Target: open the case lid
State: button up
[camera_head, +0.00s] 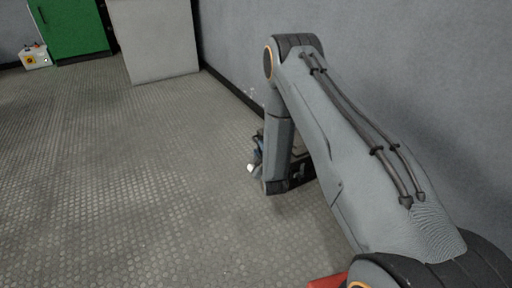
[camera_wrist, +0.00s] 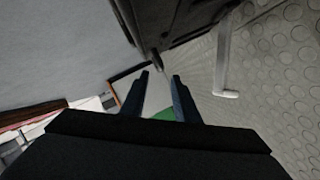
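A dark case (camera_wrist: 185,18) fills the top middle of the wrist view, close beyond my fingertips. In the head view, a dark object that looks like the same case (camera_head: 298,158) shows on the floor by the wall, mostly hidden behind my arm. I cannot tell whether its lid is raised. My gripper (camera_wrist: 160,75) is open, with two dark fingers apart and nothing between them. Its tips are near the case's lower edge; contact cannot be told. In the head view my gripper is mostly hidden by the arm.
A pale bar with a short foot (camera_wrist: 222,65) stands right of the case in the wrist view. The grey wall (camera_head: 400,60) runs close along the right. A grey cabinet (camera_head: 160,40), green cabinet (camera_head: 72,28) and small white box (camera_head: 36,58) stand far back. The left floor is clear.

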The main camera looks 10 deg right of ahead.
aim_at(257, 143)
jog(key=shift+b+x, duration=1.6)
jog(key=shift+x, duration=1.4)
jog(key=shift+c, duration=0.3)
grip_shut()
